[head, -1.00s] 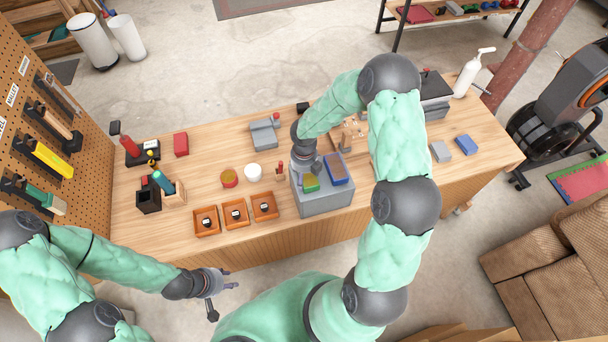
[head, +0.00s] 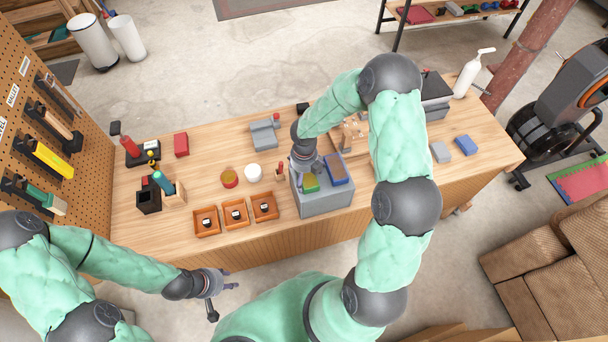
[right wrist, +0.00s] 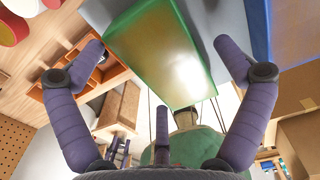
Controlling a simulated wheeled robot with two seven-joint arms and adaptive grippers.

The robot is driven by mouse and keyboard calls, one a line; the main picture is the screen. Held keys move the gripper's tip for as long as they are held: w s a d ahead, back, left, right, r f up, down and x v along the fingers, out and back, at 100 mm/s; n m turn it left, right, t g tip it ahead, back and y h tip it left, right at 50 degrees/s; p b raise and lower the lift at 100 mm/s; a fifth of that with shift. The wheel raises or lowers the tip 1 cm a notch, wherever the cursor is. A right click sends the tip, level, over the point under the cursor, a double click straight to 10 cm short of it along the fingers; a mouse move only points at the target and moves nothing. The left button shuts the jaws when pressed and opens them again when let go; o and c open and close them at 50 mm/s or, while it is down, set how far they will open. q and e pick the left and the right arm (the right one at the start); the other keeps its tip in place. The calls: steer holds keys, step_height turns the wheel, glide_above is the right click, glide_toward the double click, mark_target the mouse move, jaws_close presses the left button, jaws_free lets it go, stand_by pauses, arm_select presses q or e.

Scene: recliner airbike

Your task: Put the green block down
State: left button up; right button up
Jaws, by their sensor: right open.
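The green block (head: 311,183) lies on the top of a grey box (head: 326,203), near its left edge, beside a blue block with a brown top (head: 336,168). In the right wrist view the green block (right wrist: 158,50) fills the space just beyond my right gripper's fingers. My right gripper (head: 306,170) is right above the green block; in the right wrist view its fingers (right wrist: 160,60) are spread wide, with the block between and apart from them.
Three orange trays (head: 236,213) stand at the bench's front edge, left of the grey box. Grey and blue blocks (head: 466,145) lie to the right. The bench (head: 205,155) has clear room at centre left.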

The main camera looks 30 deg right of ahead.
step_height(320, 180, up, 11)
steer(key=p, duration=0.1)
steer(key=s+a+f+m+y, duration=0.2)
steer(key=s+a+f+m, duration=0.6)
steer(key=m, duration=1)
steer(key=s+a+f+m+y, duration=0.2)
steer(key=s+a+f+m, duration=0.7)
steer(key=m, duration=0.8)
steer(key=shift+a+f+m, duration=0.4)
steer(key=shift+a+f, duration=0.2)
steer(key=shift+f, duration=0.15)
step_height(320, 180, down, 16)
steer(key=b, duration=1.6)
steer(key=shift+f, duration=0.15)
